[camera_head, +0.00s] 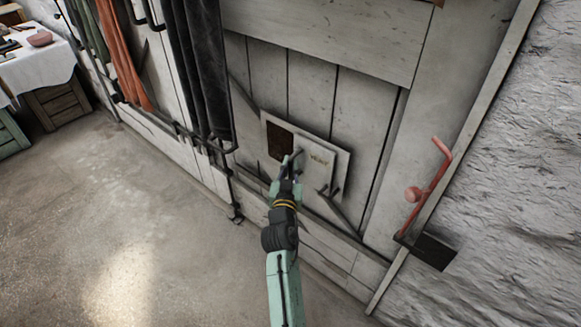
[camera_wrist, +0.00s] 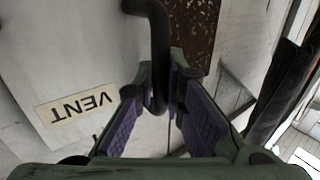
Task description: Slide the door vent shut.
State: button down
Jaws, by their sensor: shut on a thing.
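The door vent is a pale plate (camera_head: 268,118) low on the grey plank door. Its sliding cover (camera_head: 314,172) is a white panel on the right side, with a small VENT label (camera_wrist: 75,105) that reads upside down in the wrist view. Left of the cover is a dark brown, speckled opening (camera_head: 279,143), also visible in the wrist view (camera_wrist: 197,25). A dark bar handle (camera_wrist: 158,35) rises from the cover near its left edge. My gripper (camera_head: 290,161) is shut on this handle, with the bar between its purple finger pads (camera_wrist: 161,75). The handle's lower end is partly hidden.
A red lever handle (camera_head: 430,188) stands on the door's right edge beside the rough wall. Dark (camera_head: 203,70) and orange (camera_head: 122,50) cloths hang at the left. A table with a white cloth (camera_head: 38,68) is far left. The concrete floor (camera_head: 120,220) is clear.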

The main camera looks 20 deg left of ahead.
jog(key=shift+w+a+f+b, duration=0.15)
jog(key=shift+a+b, duration=0.1)
jog(key=shift+b, duration=0.2)
jog(key=w+a+b, duration=0.4)
jog(key=a+b, duration=0.5)
jog(key=a, duration=0.3)
jog(key=shift+w+r+b, duration=0.15)
jog(key=shift+r+b, duration=0.1)
jog(key=shift+b, duration=0.1)
jog(key=c, duration=1.8)
grip_release()
jog(key=shift+a, duration=0.1)
jog(key=shift+o, duration=0.7)
jog(key=shift+f, duration=0.1)
